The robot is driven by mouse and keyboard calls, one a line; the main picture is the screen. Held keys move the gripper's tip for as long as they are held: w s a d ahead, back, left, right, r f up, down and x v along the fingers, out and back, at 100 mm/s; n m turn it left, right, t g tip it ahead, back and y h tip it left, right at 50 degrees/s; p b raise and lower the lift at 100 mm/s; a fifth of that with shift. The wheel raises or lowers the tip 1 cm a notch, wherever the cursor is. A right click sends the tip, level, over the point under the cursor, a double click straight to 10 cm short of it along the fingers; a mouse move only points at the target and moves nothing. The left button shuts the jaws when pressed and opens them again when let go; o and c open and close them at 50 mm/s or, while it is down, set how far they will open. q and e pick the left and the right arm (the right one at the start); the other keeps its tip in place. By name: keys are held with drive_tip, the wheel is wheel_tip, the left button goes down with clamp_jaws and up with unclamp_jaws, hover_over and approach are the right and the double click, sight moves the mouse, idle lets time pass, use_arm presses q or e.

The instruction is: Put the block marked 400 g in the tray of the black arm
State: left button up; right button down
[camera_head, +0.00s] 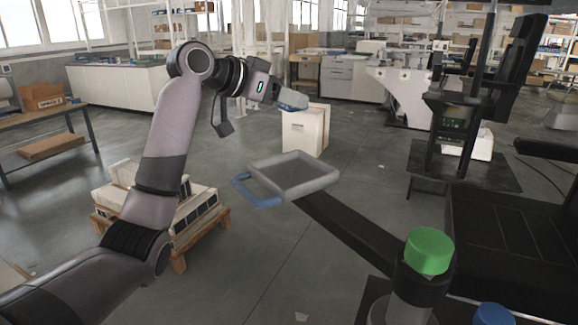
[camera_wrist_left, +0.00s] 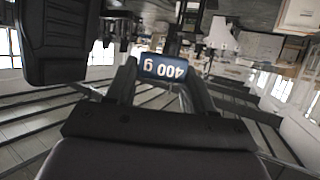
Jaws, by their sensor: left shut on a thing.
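My left gripper (camera_head: 287,97) is shut on a dark blue block (camera_head: 293,106). In the left wrist view the block (camera_wrist_left: 163,68) sits between the two fingers, and its white "400 g" marking reads upside down. A shallow grey tray (camera_head: 293,174) with a blue handle (camera_head: 256,193) is at the end of the black arm (camera_head: 345,230). The tray is empty. The gripper and block are above the tray in the head view, apart from it. My right gripper is not in view.
A green-topped post (camera_head: 429,251) stands at the black arm's near end, with a blue cap (camera_head: 492,315) beside it. A wooden pallet (camera_head: 200,243) with boxes is on the floor at left. A beige box (camera_head: 304,132) stands behind the tray. A black seat (camera_head: 510,240) is at right.

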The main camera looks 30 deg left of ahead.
sight(287, 176)
use_arm(q)
wheel_tip(287, 176, down, 14)
drive_tip(key=shift+f, duration=0.15)
idle(0.3)
drive_tip(key=shift+f, duration=0.1)
drive_tip(key=o, duration=1.4)
drive_tip(key=shift+c, duration=0.2)
drive_tip(key=b+v, duration=0.1)
drive_tip(key=v, duration=1.1)
